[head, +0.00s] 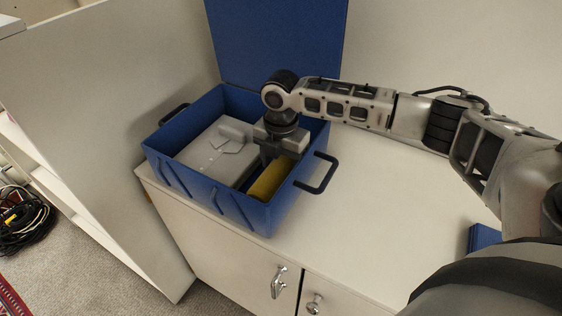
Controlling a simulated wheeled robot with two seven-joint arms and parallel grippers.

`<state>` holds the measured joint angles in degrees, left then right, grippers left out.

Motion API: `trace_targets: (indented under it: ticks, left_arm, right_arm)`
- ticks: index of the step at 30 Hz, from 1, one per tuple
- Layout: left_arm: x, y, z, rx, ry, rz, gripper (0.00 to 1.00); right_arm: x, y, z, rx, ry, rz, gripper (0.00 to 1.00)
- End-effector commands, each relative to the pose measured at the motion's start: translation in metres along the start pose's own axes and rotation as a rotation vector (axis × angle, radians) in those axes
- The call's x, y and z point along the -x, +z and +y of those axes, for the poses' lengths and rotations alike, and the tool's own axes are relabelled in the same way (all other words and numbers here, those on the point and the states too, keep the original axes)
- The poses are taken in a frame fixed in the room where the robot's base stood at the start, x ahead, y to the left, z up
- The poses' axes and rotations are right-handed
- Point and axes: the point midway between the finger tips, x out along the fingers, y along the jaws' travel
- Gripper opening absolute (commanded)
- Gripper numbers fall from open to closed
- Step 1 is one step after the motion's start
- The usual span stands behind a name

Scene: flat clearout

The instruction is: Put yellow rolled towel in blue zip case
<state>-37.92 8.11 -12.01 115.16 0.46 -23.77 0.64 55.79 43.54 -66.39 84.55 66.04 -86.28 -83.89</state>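The blue zip case (233,207) stands open on the white cabinet top, its lid (283,45) raised at the back. The yellow rolled towel (268,183) is inside the case, along its right side. My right gripper (270,158) reaches down into the case over the far end of the towel. Its fingers are mostly hidden from this angle, so I cannot tell whether they hold the towel. My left gripper is not in view.
The white cabinet top (370,205) is clear to the right of the case. A blue item (484,238) lies at its right edge, partly hidden by my arm. A white panel (90,90) rises at the left. Coiled cables (24,219) lie on the floor.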

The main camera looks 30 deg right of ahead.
Motion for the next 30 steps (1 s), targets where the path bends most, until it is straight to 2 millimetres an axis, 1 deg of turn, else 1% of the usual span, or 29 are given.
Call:
trace_targets:
  ticks: [2,4,7,11,18,21,25,30]
  left_arm:
    - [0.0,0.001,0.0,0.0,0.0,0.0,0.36]
    - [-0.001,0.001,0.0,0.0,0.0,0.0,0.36]
    - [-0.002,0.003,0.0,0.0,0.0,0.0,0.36]
    - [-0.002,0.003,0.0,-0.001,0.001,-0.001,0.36]
    - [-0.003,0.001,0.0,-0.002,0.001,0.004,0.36]
    - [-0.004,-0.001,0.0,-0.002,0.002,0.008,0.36]
    - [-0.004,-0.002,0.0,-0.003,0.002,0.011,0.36]
    - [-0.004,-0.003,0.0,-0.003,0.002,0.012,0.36]
  right_arm:
    - [-0.002,-0.001,-0.001,0.001,-0.002,0.001,0.63]
    - [0.001,-0.001,0.0,0.001,-0.001,0.0,0.63]
    - [0.012,0.0,0.0,0.002,0.002,0.0,0.63]
    - [0.038,0.0,0.0,0.001,0.003,-0.001,0.63]
    - [0.093,0.0,0.001,0.002,0.003,0.0,0.63]
    - [0.11,0.0,0.001,0.001,0.001,0.0,0.63]
    - [0.125,0.0,0.001,0.0,0.001,0.001,0.63]
    - [0.132,0.0,0.0,0.0,-0.001,0.001,0.63]
